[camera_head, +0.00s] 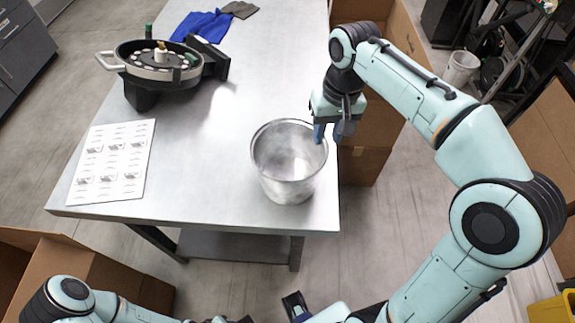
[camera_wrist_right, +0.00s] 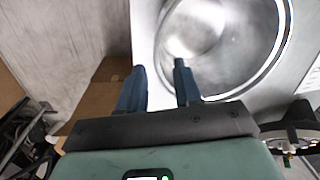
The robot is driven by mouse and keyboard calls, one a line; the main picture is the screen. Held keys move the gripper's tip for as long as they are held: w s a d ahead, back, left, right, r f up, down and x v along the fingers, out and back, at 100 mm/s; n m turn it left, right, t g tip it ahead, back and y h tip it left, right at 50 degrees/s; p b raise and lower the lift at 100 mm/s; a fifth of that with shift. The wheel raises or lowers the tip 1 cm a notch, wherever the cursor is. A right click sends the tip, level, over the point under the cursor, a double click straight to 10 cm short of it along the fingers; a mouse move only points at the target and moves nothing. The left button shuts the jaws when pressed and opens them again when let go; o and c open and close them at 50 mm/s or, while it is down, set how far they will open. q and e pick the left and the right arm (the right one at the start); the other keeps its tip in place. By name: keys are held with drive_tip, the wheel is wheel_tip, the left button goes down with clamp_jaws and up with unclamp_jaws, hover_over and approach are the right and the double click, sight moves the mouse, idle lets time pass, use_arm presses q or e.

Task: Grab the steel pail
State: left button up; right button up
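The steel pail (camera_head: 272,178) stands upright near the front right corner of the metal table (camera_head: 205,185); it looks empty. My right gripper (camera_head: 334,132) is at the pail's right rim, fingers pointing down. In the right wrist view the blue fingers (camera_wrist_right: 158,88) are apart with nothing clamped between them. The pail (camera_wrist_right: 235,45) shows there with its rim passing between the fingers: one finger overlaps the pail's opening, the other is outside. I cannot tell whether either touches it. My left gripper (camera_head: 296,305) shows partly at the bottom edge, low in front of the table.
A round seed meter (camera_head: 155,62) on a black stand sits at the table's back left. A printed sheet (camera_head: 113,160) lies at the front left. Blue gloves (camera_head: 203,24) lie at the back. Cardboard boxes (camera_head: 362,166) stand right of the table.

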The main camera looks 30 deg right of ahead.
sight(321, 152)
drive_tip(key=f, duration=0.5)
drive_tip(key=w+f+b, duration=0.1)
drive_tip(key=f, duration=0.2)
drive_tip(key=shift+a+f, duration=0.1)
drive_tip(key=shift+f, duration=0.15)
clamp_jaws()
